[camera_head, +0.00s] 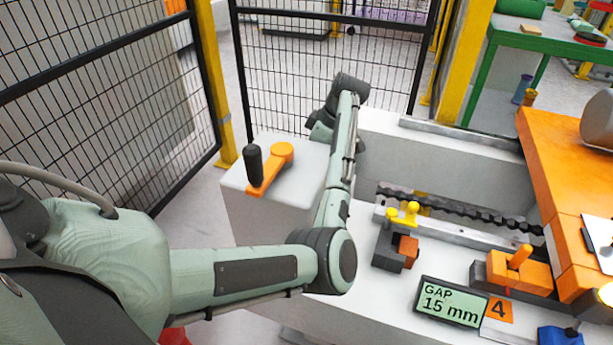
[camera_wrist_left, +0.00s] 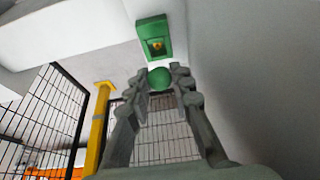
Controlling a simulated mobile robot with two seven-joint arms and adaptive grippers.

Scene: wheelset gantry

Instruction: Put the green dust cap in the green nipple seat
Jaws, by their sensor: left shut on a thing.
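In the left wrist view my left gripper (camera_wrist_left: 160,79) is shut on the green dust cap (camera_wrist_left: 159,75), a round green piece between the fingertips. The green nipple seat (camera_wrist_left: 144,28) is a green block on a pale wall just beyond the cap, with a small yellow-orange nipple in its dark recess. The cap looks apart from the seat, a little below it in the picture. In the head view my left arm reaches far over the white machine, and its gripper is hidden there. My right gripper is in neither view.
In the head view an orange crank (camera_head: 270,171) stands left of my forearm. A yellow-knobbed clamp (camera_head: 402,215), a gap display (camera_head: 451,302) and an orange block (camera_head: 520,271) are to the right. Mesh fencing (camera_head: 330,65) stands behind. Pale walls flank the gripper in the wrist view.

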